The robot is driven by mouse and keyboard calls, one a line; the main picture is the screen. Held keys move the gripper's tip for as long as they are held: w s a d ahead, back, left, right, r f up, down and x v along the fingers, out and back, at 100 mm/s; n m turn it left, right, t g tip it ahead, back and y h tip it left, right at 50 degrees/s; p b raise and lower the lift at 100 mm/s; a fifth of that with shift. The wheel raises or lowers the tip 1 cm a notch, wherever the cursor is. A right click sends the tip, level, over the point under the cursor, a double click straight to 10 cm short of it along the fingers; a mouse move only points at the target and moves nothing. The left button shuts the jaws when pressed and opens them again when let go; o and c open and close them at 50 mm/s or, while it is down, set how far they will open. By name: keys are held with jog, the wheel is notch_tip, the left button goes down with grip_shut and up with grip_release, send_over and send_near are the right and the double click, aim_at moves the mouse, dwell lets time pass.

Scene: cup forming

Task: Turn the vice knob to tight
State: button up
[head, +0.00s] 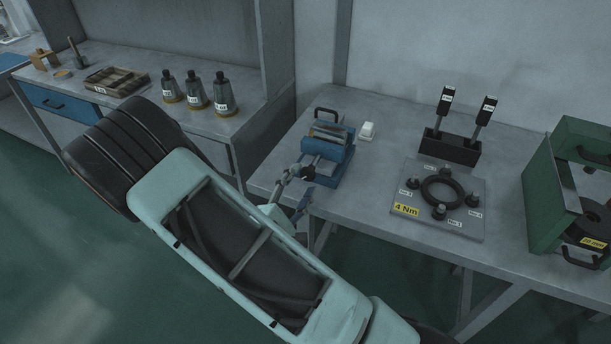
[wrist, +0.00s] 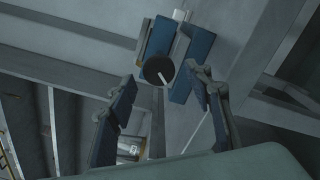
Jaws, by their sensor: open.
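The blue vice (head: 328,148) stands near the left front edge of the right-hand workbench. Its round black knob (wrist: 158,71) carries a white pointer line and faces my wrist camera. The line points down and slightly right in that view. In the head view the knob (head: 307,172) is small and partly covered by my gripper. My gripper (head: 297,190) is just in front of the vice at the bench edge. In the wrist view my gripper (wrist: 166,85) is open, one finger either side of the knob's line, apart from it and empty.
Several grey bottles (head: 196,92) stand on the left bench.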

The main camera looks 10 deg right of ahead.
jog(key=v, duration=0.8)
jog(key=shift+s, duration=0.25)
jog(key=shift+a, duration=0.1)
